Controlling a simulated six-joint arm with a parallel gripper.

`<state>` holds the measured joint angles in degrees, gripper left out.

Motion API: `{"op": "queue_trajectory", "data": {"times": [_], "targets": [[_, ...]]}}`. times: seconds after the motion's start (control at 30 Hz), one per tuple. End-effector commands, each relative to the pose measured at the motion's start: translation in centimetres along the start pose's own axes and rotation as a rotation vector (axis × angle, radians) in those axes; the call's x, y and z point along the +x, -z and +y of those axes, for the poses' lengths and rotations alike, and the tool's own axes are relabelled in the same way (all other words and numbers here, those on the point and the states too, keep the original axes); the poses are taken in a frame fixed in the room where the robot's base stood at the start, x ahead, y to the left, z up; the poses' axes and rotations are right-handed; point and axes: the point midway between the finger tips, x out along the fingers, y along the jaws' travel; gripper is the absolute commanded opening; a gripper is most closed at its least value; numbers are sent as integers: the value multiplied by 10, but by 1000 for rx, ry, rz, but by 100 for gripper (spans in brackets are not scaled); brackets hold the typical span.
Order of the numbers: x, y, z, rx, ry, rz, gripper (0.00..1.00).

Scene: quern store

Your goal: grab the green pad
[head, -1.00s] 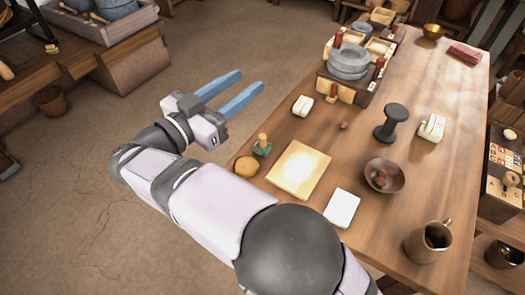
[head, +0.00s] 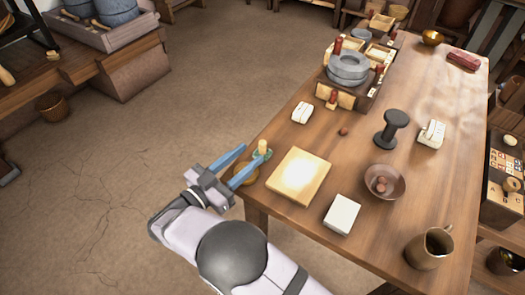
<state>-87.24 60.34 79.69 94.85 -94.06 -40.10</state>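The green pad (head: 266,154) is a small green base with a pale wooden knob standing up on it, at the left edge of the wooden table (head: 300,225). My gripper (head: 252,155) has two blue fingers spread apart, with nothing held between them. It reaches over the table's left edge, its fingertips right beside the pad. The right finger overlaps the pad's lower side in the picture. I cannot tell whether it touches the pad. A round tan disc (head: 245,173) lies under the fingers and is partly hidden by them.
A pale square board (head: 299,176) lies close to the right of the pad. Further right are a white block (head: 342,214), a brown bowl (head: 385,181) and a mug (head: 429,248). A stone quern (head: 348,68) stands further back. Bare tabletop lies behind the pad.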

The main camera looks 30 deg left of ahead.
Motion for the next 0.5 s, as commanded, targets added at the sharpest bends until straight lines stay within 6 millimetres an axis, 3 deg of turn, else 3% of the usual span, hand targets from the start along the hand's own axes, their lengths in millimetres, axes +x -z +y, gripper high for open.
{"op": "queue_trajectory", "data": {"times": [0.37, 0.5], "targets": [[18, 1, 1, 0, 0, 0, 39], [34, 3, 3, 0, -3, 0, 39]]}}
